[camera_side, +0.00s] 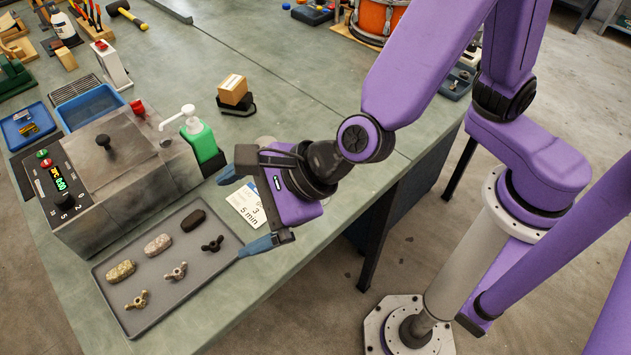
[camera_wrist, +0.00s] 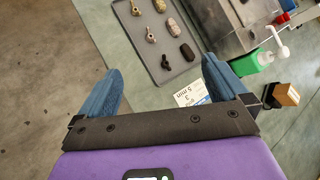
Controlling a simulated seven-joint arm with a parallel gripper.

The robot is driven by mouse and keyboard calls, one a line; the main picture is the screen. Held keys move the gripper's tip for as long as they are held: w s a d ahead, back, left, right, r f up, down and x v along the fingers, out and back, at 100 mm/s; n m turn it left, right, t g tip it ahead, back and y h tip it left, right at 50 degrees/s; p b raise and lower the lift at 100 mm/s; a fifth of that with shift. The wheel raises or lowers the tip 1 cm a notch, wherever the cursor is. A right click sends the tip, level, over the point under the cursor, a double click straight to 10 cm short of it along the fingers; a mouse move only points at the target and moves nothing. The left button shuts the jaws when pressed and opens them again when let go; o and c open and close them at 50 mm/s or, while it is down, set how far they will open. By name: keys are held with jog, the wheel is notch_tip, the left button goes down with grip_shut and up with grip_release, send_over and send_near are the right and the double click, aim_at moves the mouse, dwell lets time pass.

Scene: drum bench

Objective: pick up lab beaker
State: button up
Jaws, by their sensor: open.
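My gripper (camera_side: 230,218) has its two blue fingers spread wide with nothing between them. It is above the bench near its front edge, right of the grey tray. In the wrist view its fingers (camera_wrist: 161,65) stand far apart, with the bench edge and tray beyond them. I cannot make out a lab beaker in either view. A small pale round shape (camera_side: 265,142) shows just behind my gripper in the side view, mostly hidden, and I cannot tell what it is.
The grey tray (camera_side: 215,280) holds wing nuts and oval stones. A control box (camera_side: 130,165) stands behind it. A green pump bottle (camera_side: 201,140) is right of the box; a cardboard box (camera_side: 232,90) sits farther back. A printed card (camera_side: 243,205) lies by my gripper.

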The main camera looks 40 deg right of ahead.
jog(key=s+d+f+m+t+h, duration=0.1)
jog(key=d+f+m+h, duration=0.1)
jog(key=d+m+h, duration=0.45)
jog(key=s+d+f+m+t+h, duration=0.1)
jog(key=s+f+m+h, duration=0.2)
jog(key=m, duration=0.6)
jog(key=d+f+m+t+h, duration=0.1)
jog(key=d+f+m+h, duration=0.15)
jog(key=m+h, duration=0.45)
jog(key=shift+m+y, duration=0.35)
jog(key=shift+m, duration=0.3)
jog(key=x, duration=1.6)
jog(key=shift+w+d+r, duration=0.15)
jog(key=shift+w+d, duration=0.05)
jog(key=shift+d, duration=0.05)
jog(key=c, duration=1)
jog(key=shift+c, duration=0.2)
jog(key=shift+r, duration=0.15)
